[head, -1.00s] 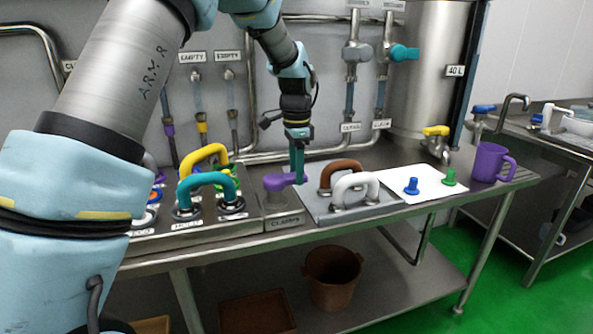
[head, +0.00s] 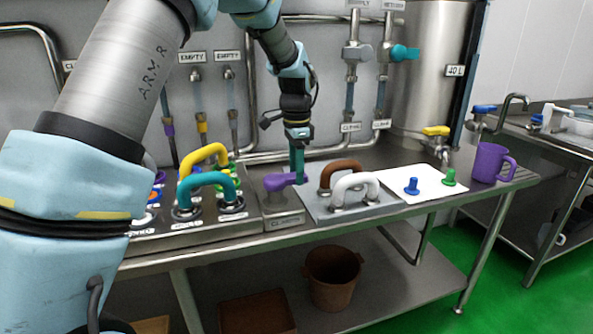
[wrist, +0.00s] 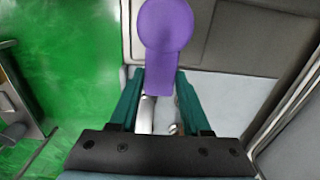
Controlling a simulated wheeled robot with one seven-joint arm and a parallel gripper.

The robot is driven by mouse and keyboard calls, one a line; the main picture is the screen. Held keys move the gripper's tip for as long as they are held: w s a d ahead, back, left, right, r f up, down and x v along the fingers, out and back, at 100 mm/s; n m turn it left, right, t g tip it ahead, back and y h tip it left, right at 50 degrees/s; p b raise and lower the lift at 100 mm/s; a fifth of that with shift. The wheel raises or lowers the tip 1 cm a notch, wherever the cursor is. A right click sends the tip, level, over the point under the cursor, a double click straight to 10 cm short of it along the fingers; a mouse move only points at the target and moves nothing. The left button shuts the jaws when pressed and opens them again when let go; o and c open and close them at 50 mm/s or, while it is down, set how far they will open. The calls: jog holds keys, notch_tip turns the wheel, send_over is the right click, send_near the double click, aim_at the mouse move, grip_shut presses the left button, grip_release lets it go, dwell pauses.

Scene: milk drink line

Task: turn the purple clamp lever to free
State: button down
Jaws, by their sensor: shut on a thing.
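The purple clamp lever (head: 276,183) sits on top of a small steel block (head: 284,221) with a label on its front. Its round hub is at the left and its arm points right. In the wrist view the purple lever (wrist: 165,25) shows its round hub at the top and its arm reaching down between the teal fingers. My gripper (head: 299,181) points straight down and is shut on the lever's arm; it also shows in the wrist view (wrist: 160,78). The fingers hide part of the arm in the head view.
Brown (head: 341,168) and white (head: 354,184) loop handles stand on a plate close to the right. Teal (head: 208,179) and yellow (head: 204,152) loop handles stand to the left. Pipes run behind. A white mat (head: 425,194) with blue and green pegs and a purple mug (head: 490,163) are further right.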

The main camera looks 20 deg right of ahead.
jog(key=shift+w, duration=0.1)
jog(key=w+n, duration=0.1)
jog(key=n, duration=0.1)
jog(key=w+n+p, duration=0.1)
jog(key=n, duration=0.1)
jog(key=shift+r, duration=0.1)
jog(key=w+n, duration=0.1)
jog(key=n, duration=0.1)
jog(key=w+a+n+p, duration=0.1)
jog(key=n, duration=0.2)
jog(key=shift+w+a, duration=0.15)
jog(key=n, duration=0.1)
jog(key=w+a+n, duration=0.1)
jog(key=n, duration=0.2)
jog(key=shift+w+a+n+p, duration=0.2)
jog(key=shift+a+n+p, duration=0.15)
jog(key=shift+n, duration=0.05)
jog(key=shift+w+a+n, duration=0.2)
jog(key=shift+a+n, duration=0.35)
jog(key=shift+n, duration=0.55)
jog(key=shift+w+a+n, duration=0.15)
jog(key=shift+a+n, duration=0.35)
jog(key=shift+n, duration=0.6)
jog(key=shift+c, duration=1.8)
grip_release()
